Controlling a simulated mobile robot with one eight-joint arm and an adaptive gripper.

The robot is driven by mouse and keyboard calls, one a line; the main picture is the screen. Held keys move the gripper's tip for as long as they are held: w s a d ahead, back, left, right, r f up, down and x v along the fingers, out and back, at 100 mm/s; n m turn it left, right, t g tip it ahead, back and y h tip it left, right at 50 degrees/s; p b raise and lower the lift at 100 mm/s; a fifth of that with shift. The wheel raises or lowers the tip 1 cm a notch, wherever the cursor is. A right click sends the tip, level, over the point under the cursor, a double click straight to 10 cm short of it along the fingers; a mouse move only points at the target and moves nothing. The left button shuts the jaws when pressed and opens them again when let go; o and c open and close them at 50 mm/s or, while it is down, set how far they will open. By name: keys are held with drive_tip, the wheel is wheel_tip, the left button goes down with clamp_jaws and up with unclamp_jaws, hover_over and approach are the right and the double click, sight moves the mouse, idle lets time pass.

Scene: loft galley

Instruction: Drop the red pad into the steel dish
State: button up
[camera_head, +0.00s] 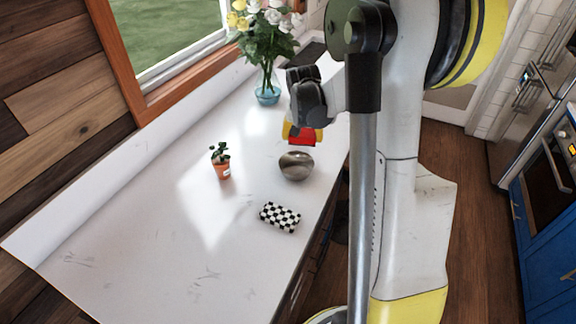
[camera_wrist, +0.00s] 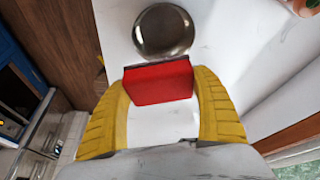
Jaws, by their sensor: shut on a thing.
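The red pad (camera_wrist: 158,83) is a small red block with a dark edge, held between the yellow fingers of my gripper (camera_wrist: 160,97). In the head view the red pad (camera_head: 302,137) shows below my gripper (camera_head: 301,133), raised above the counter. The steel dish (camera_head: 296,166) is a round shiny bowl on the white counter, just below and nearer than the pad in the head view. In the wrist view the steel dish (camera_wrist: 164,31) lies beyond the pad, and its visible inside looks empty.
A black-and-white checkered block (camera_head: 280,217) lies on the counter (camera_head: 140,235) nearer than the dish. A small potted plant (camera_head: 222,168) stands left of the dish. A glass vase of flowers (camera_head: 267,92) stands behind. The counter's front left is clear.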

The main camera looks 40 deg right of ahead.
drive_tip(key=shift+s+f, duration=0.15)
drive_tip(key=shift+f, duration=0.4)
wheel_tip(320, 180, down, 4)
drive_tip(key=b, duration=0.3)
drive_tip(key=shift+f, duration=0.25)
drive_tip(key=o, duration=1.2)
drive_tip(key=v, duration=1.2)
drive_tip(key=shift+r, duration=0.1)
